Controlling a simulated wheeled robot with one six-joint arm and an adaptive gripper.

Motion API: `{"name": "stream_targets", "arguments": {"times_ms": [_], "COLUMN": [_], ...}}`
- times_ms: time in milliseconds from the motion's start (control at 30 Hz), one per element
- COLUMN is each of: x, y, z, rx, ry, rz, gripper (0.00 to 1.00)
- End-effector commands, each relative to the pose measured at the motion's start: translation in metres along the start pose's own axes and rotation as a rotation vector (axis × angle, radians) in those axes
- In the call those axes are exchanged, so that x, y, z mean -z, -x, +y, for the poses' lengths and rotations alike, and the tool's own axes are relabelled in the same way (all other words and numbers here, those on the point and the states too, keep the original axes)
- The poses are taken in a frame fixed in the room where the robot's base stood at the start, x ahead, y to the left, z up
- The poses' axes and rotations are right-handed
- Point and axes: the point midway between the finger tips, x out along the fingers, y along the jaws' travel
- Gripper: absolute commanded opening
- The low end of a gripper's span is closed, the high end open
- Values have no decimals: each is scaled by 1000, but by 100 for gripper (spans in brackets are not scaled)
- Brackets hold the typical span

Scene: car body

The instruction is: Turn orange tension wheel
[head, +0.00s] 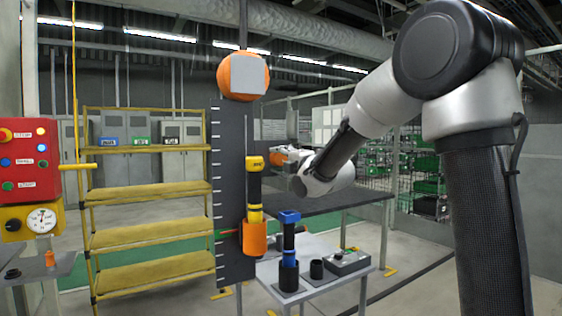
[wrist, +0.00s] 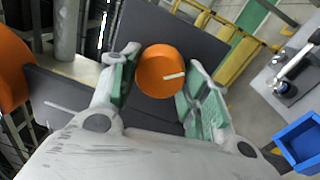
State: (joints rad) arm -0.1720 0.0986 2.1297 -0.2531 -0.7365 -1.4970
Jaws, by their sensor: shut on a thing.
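The orange tension wheel (wrist: 158,75) is a round orange knob with a short white mark on its face. In the wrist view it sits between the two green-padded fingers of my gripper (wrist: 162,88), which is shut on it. The white mark points toward the right finger. In the head view a small orange part of the wheel (head: 276,158) shows at the tip of my gripper (head: 287,154), beside the dark upright panel (head: 230,200). The fingers are small there and partly hidden by my wrist.
A yellow-and-black tool (head: 254,190) stands in an orange cup (head: 254,238) on the panel's front. An orange round part (head: 232,75) is above. A blue-topped tool (head: 289,240) and grey box (head: 349,262) stand on the low table (head: 318,287). Yellow shelves (head: 150,238) are behind.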

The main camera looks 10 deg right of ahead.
Motion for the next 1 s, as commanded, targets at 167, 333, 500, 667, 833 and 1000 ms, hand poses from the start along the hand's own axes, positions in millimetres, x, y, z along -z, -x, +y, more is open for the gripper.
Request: {"name": "stream_targets", "arguments": {"times_ms": [167, 333, 500, 667, 833, 1000], "x": [1, 1, 1, 0, 0, 0], "y": [0, 0, 0, 0, 1, 18], "z": [-3, -3, -2, -2, -1, 0], "rx": [6, 6, 5, 3, 2, 1], "ry": [4, 3, 3, 3, 3, 3], "rz": [1, 1, 1, 1, 0, -1], "gripper": [22, 22, 68, 68, 68, 68]}}
